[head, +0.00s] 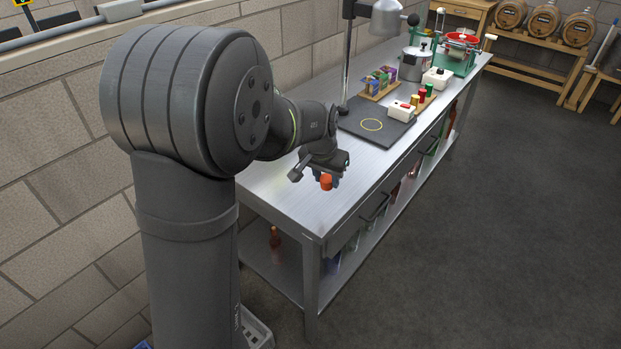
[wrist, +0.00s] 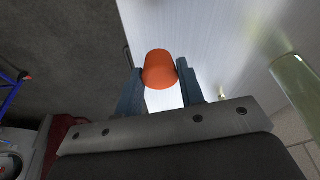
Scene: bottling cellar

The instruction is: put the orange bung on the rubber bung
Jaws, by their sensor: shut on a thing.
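The orange bung (head: 326,182) is held by my gripper (head: 325,174) above the near end of the steel bench. In the wrist view the orange bung (wrist: 160,70) sits between the two dark fingers of my gripper (wrist: 159,75), which are shut on it. The bung seems clear of the bench top. I cannot make out the rubber bung for certain in either view.
The near bench top is clear.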

